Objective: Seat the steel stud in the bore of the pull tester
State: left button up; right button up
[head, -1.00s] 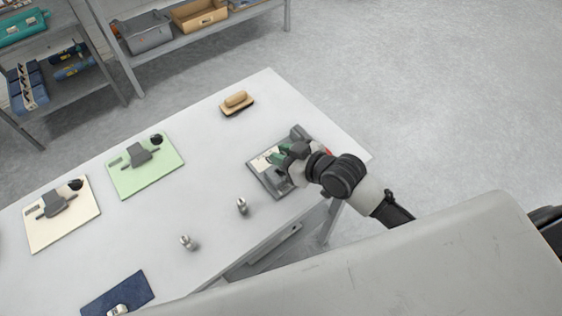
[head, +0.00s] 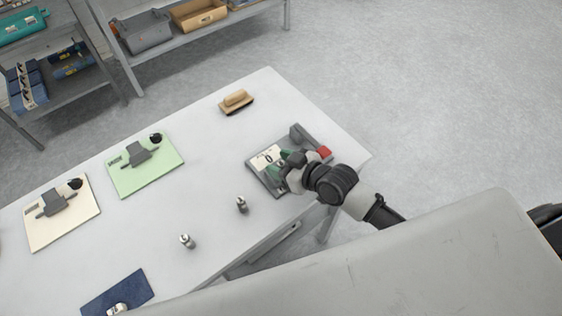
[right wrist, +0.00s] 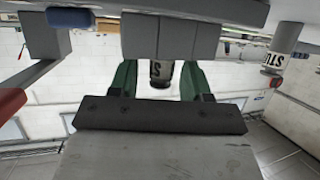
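The pull tester (head: 262,184) sits at the table's right end, with grey uprights, a white marked panel and a red part. My right gripper (head: 283,165) is over it; its green fingers (right wrist: 161,80) show in the right wrist view. Two steel studs (head: 242,204) and (head: 187,241) stand on the table to the left. My left gripper is out of view.
A tan-handled brush-like block (head: 236,101) lies behind the tester. A green board (head: 160,177) and a cream board (head: 75,226) carry grey fixtures. A blue mat (head: 130,285) lies at the front left. The table between the studs and boards is clear.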

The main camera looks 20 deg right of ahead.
jog(key=shift+r, duration=0.15)
jog(key=v, duration=1.2)
dwell(0.3)
